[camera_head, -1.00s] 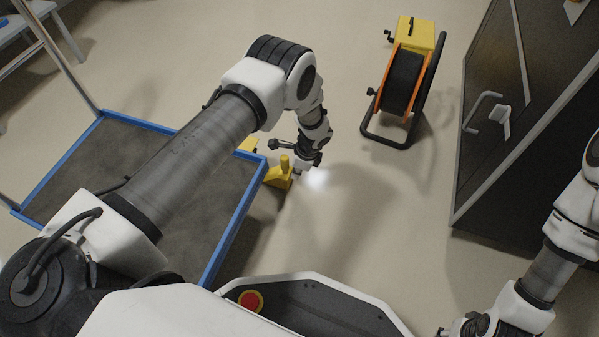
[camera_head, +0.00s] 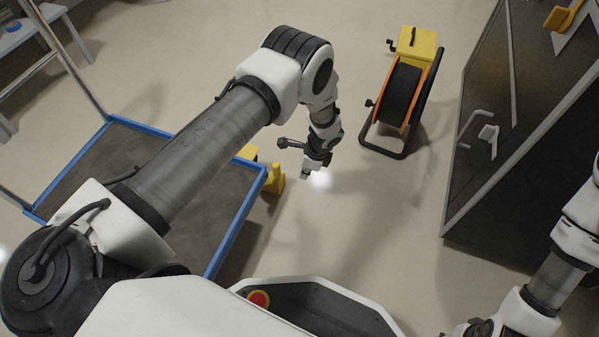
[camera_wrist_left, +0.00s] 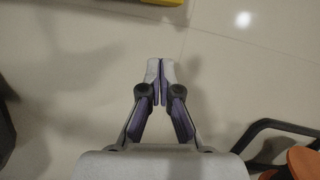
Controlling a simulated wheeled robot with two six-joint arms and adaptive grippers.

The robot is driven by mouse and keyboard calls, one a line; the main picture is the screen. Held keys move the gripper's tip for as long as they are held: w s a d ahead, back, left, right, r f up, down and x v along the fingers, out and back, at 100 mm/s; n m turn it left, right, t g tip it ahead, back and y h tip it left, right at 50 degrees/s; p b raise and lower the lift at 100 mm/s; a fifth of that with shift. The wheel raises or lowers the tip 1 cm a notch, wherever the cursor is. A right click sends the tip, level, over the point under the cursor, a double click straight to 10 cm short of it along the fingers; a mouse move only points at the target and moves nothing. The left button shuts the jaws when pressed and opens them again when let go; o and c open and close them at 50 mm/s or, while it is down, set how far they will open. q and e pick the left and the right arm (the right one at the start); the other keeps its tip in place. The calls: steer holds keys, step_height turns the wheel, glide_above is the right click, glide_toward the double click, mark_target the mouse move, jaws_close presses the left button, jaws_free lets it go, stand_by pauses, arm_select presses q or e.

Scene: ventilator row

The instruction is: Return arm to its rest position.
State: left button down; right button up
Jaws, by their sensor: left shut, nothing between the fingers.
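My left arm reaches in from the left in the head view, over the blue-edged cart. Its gripper (camera_head: 307,174) points down over open floor, just right of a yellow object (camera_head: 275,180) beside the cart. In the left wrist view the gripper (camera_wrist_left: 160,66) has its fingertips together with nothing between them, over bare floor. My right arm shows at the lower right edge of the head view; its gripper is not clearly visible there.
The cart (camera_head: 236,232) with a dark top stands at left. A cable reel (camera_head: 401,95) with a yellow box stands at the back. A dark cabinet (camera_head: 500,185) with a handle stands at right. Floor between them is clear.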

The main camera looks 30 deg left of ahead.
arm_select(q)
steer(key=p+v, duration=0.1)
steer(key=v, duration=0.3)
arm_select(e)
step_height(320, 180, up, 2)
steer(key=shift+s+r, duration=0.1)
arm_select(q)
steer(key=s+a+r+n+h+p, duration=0.15)
steer(key=s+r+n, duration=0.3)
steer(key=s, duration=0.65)
steer(key=s+r+n+h+p, duration=0.1)
steer(key=s+r+n+p, duration=0.3)
steer(key=s, duration=0.6)
steer(key=s+a+r+n+h+p, duration=0.1)
steer(key=s+r+n+p, duration=0.1)
steer(key=s+n, duration=0.65)
step_height(320, 180, up, 38)
steer(key=m+p, duration=0.1)
steer(key=p, duration=3.6)
steer(key=shift+s+t+y+p, duration=0.2)
steer(key=shift+t+y+p, duration=0.1)
steer(key=shift+y+p, duration=0.05)
arm_select(e)
step_height(320, 180, up, 45)
